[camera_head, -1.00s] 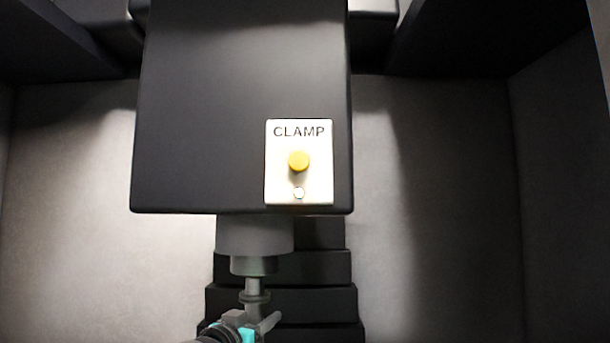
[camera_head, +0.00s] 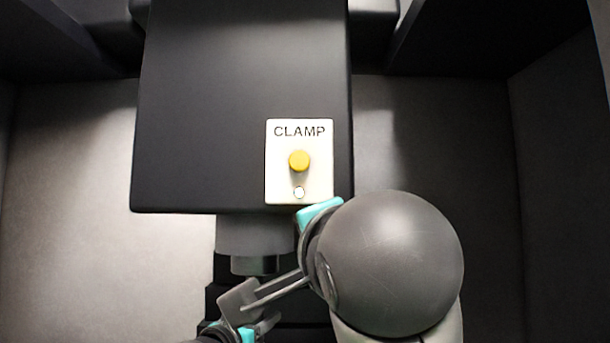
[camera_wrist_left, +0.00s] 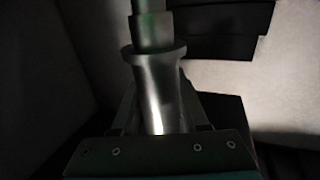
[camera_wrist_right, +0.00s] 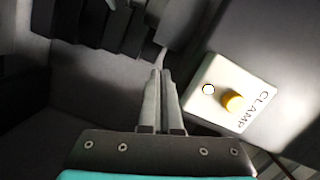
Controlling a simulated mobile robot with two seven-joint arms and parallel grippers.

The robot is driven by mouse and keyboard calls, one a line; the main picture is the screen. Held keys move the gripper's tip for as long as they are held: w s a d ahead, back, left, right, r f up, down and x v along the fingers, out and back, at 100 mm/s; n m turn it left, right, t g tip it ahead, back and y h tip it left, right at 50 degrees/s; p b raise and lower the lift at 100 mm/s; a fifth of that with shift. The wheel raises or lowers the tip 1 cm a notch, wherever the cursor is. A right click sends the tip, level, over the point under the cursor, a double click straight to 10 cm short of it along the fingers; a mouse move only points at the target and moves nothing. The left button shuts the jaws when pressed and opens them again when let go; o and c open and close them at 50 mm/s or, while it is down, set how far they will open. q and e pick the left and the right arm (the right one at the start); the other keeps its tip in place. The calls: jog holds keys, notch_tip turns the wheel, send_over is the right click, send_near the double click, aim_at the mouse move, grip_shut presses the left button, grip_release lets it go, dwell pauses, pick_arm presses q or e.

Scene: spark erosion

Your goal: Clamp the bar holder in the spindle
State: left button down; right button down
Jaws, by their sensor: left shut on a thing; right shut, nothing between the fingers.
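The bar holder (camera_wrist_left: 160,95) is a grey metal piece with a flange, upright between my left gripper's fingers in the left wrist view. My left gripper (camera_head: 256,319) is shut on it below the spindle (camera_head: 254,238). In the head view my right arm hides the holder, so I cannot tell how far its top is inside the spindle. The white CLAMP panel (camera_head: 281,178) carries a yellow button (camera_head: 299,160) and a small white lamp (camera_head: 299,193). No finger touches the button.
The black machine head (camera_head: 225,110) carries the panel on its front right corner. Dark stepped covers (camera_head: 218,297) stand behind the spindle. Grey enclosure walls (camera_head: 80,200) lie to both sides, with open room at left.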

jog(key=s+r+m+t+y, duration=0.2)
jog(key=s+r+t+y, duration=0.15)
jog(key=s+r, duration=0.65)
pick_arm(q)
jog(key=shift+r, duration=0.2)
pick_arm(e)
send_near(298, 159)
jog(key=shift+w+a+r, duration=0.3)
jog(key=shift+w, duration=0.2)
jog(key=shift+w+a+r, duration=0.25)
jog(key=shift+w+a, duration=0.05)
jog(key=shift+w, duration=0.25)
jog(key=shift+w+a+r, duration=0.3)
jog(key=shift+w, duration=0.2)
pick_arm(q)
jog(key=shift+r, duration=2.1)
dwell(1.5)
pick_arm(e)
jog(key=shift+w, duration=0.1)
pick_arm(q)
jog(key=shift+r, duration=0.1)
pick_arm(e)
jog(key=shift+w, duration=1.15)
jog(key=shift+w, duration=0.25)
